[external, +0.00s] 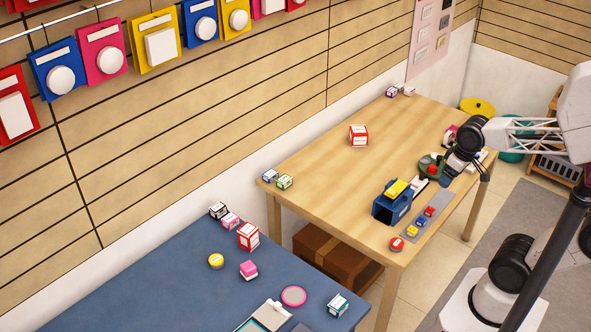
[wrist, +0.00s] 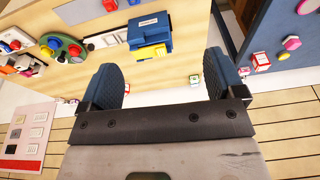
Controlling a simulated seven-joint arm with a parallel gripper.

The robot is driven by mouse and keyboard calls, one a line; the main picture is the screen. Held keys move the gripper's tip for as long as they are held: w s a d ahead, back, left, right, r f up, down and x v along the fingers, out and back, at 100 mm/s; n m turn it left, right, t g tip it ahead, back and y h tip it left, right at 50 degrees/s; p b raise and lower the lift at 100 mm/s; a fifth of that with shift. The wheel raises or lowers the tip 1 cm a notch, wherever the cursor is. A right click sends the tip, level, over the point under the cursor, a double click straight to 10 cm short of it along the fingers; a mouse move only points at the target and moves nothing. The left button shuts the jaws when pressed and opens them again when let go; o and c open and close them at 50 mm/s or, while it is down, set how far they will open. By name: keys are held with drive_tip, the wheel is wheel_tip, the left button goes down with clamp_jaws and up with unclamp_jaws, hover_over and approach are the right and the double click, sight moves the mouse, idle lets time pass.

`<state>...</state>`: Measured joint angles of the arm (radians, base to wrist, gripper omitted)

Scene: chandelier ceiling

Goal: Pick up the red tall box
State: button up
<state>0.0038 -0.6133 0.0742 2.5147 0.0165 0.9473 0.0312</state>
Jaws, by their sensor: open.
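Two red and white boxes show in the external view. One (external: 359,136) sits on the wooden table towards the back. The other (external: 248,237), which looks taller, stands on the blue table near its right edge. I cannot tell for sure which is the tall one. The box on the blue table also shows at the right in the wrist view (wrist: 260,62). My gripper (external: 447,180) is above the right side of the wooden table, away from both boxes. In the wrist view my gripper (wrist: 162,70) is open, its blue fingers wide apart with nothing held between them.
A blue container with a yellow top (external: 393,204) stands on the wooden table (external: 320,160), beside a grey strip with toy cars (external: 421,223). Small green and blue boxes (external: 277,180) sit at its left corner. The blue table (external: 170,275) holds several small items.

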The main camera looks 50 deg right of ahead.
drive_tip(key=w+a+m+g+y, duration=0.1)
drive_tip(key=w+a+m+y, duration=0.1)
drive_tip(key=w+a, duration=0.45)
drive_tip(key=w+a+m+g+y, duration=0.1)
drive_tip(key=w+a+m+y, duration=0.15)
drive_tip(key=w, duration=0.65)
drive_tip(key=m+g+y, duration=0.2)
drive_tip(key=m+y, duration=0.4)
drive_tip(key=m, duration=0.1)
approach(253, 226)
drive_tip(key=s+d+r, duration=0.6)
drive_tip(key=s+r, duration=0.1)
drive_tip(key=s, duration=0.4)
drive_tip(key=w+a+f+m+y, duration=0.1)
drive_tip(key=w+a+f, duration=0.2)
drive_tip(key=f, duration=0.1)
drive_tip(key=w+a+f+m+y, duration=0.1)
drive_tip(key=w+a+f+m, duration=0.1)
drive_tip(key=w+a+f, duration=0.1)
drive_tip(key=w+a+f+m+y, duration=0.1)
drive_tip(key=w+a+f+m, duration=0.1)
drive_tip(key=w+a+f, duration=0.1)
drive_tip(key=shift+w+a+f, duration=0.15)
drive_tip(key=shift+w+f, duration=0.75)
drive_tip(key=shift+w, duration=0.15)
drive_tip(key=shift+a, duration=0.1)
drive_tip(key=shift+x, duration=1.2)
drive_tip(key=shift+s+f, duration=0.1)
